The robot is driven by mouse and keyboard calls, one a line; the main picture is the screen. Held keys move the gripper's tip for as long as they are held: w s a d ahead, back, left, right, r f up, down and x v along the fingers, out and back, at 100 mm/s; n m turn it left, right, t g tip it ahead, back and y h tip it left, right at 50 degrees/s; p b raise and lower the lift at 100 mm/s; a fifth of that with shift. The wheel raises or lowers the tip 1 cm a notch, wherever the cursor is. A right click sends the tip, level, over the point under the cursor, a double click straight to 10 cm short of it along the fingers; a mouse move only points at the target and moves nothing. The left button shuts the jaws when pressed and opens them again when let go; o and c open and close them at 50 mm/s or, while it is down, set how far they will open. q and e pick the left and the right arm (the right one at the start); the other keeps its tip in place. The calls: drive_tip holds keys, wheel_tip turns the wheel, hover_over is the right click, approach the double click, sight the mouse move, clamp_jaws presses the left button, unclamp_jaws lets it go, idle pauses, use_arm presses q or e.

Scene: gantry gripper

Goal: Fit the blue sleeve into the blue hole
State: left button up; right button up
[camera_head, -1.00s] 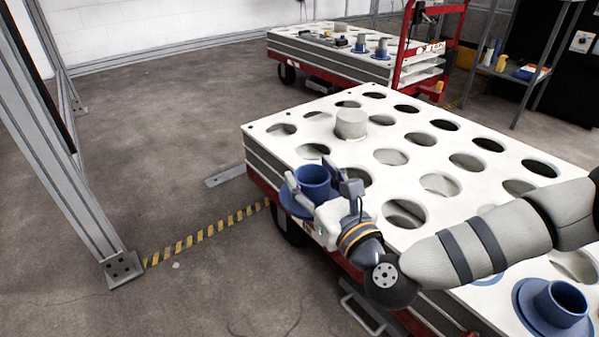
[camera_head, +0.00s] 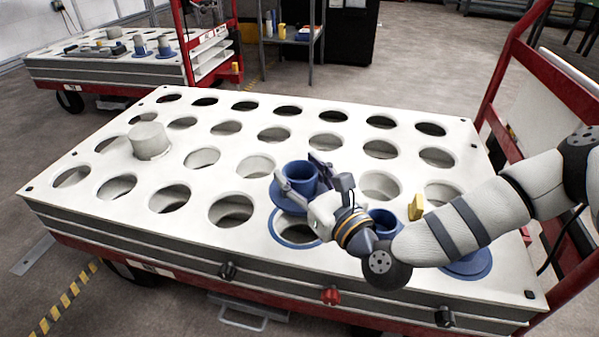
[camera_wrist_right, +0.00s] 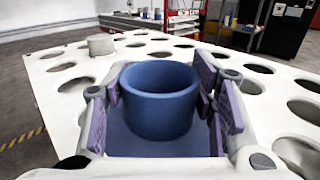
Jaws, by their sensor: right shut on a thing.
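My right gripper (camera_head: 302,178) is shut on the blue sleeve (camera_head: 299,180), a short open cylinder with a wide flange. The sleeve is upright and fills the middle of the right wrist view (camera_wrist_right: 160,100), between the purple finger pads. In the head view it appears over the back part of the blue-ringed hole (camera_head: 291,240) in the white cart top (camera_head: 210,185). Its flange seems to be above the top, not seated. The gripper hides part of the hole's right side. My left gripper is not in view.
Another blue sleeve (camera_head: 383,222) sits right of the gripper, partly hidden by my right arm. A yellow piece (camera_head: 416,206) stands beside it. A grey cylinder (camera_head: 149,140) stands on the cart top at left. A red cart handle (camera_head: 505,75) rises at right.

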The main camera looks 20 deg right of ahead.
drive_tip(key=shift+s, duration=0.1)
wheel_tip(320, 180, down, 6)
drive_tip(key=b, duration=0.4)
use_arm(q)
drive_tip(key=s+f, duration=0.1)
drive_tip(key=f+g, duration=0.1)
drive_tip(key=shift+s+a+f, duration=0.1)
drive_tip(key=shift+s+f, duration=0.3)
use_arm(e)
drive_tip(key=shift+r, duration=0.15)
use_arm(q)
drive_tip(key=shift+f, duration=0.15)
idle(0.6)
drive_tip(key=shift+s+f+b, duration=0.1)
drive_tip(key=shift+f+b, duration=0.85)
drive_tip(key=shift+b, duration=0.35)
use_arm(e)
drive_tip(key=shift+f, duration=1.6)
drive_tip(key=o, duration=1.4)
drive_tip(key=shift+r, duration=0.1)
